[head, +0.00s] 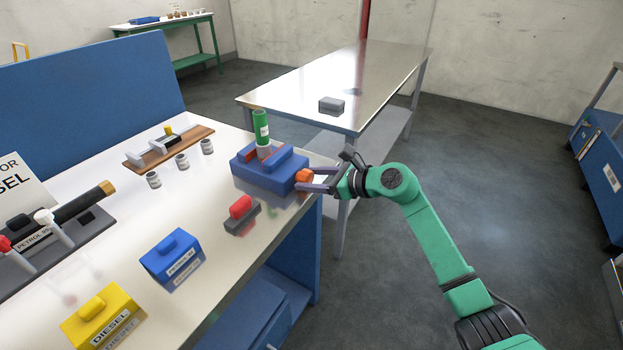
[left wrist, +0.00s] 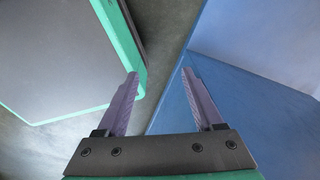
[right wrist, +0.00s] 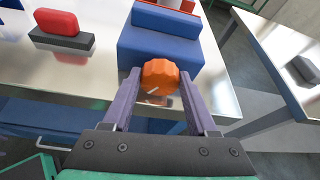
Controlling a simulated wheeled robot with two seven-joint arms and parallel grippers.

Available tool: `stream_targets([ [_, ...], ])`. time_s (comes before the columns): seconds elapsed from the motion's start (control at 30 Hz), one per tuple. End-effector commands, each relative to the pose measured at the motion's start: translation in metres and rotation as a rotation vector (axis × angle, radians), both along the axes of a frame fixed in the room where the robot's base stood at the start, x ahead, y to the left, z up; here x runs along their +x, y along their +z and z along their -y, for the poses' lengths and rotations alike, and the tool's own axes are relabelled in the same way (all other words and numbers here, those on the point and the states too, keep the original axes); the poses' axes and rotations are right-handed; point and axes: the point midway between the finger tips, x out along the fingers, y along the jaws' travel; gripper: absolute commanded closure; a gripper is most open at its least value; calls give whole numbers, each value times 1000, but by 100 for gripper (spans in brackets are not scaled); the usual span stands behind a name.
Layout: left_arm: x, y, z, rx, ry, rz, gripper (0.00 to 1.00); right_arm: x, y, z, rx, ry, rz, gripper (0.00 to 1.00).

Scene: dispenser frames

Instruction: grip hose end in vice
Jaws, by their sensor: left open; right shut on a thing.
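The blue vice (head: 268,176) sits at the right end of the workbench; part of it shows in the right wrist view (right wrist: 155,50). A green hose end (head: 261,128) with a pale lower collar stands upright between its jaws. I cannot tell whether the jaws press on it. My right gripper (head: 311,181) is shut on the orange knob (right wrist: 160,76) at the vice's near right side, with one finger on each side of the knob. My left gripper (left wrist: 160,78) shows only in the left wrist view, open and empty, beside a blue panel.
A red-topped block (head: 240,209), a blue Petrol block (head: 172,260) and a yellow Diesel block (head: 103,318) stand along the bench's front. Several small grey cylinders (head: 182,161) stand by a wooden board (head: 168,147). A metal table (head: 350,75) is behind.

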Motion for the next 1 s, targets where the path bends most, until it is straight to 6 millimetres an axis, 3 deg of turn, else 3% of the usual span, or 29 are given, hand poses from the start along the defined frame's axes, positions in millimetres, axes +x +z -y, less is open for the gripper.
stream_targets([
  [1.0, 0, -24, 0, 1, 2, 1, 31, 5, -2, 4, 336, -1, -463, 97],
])
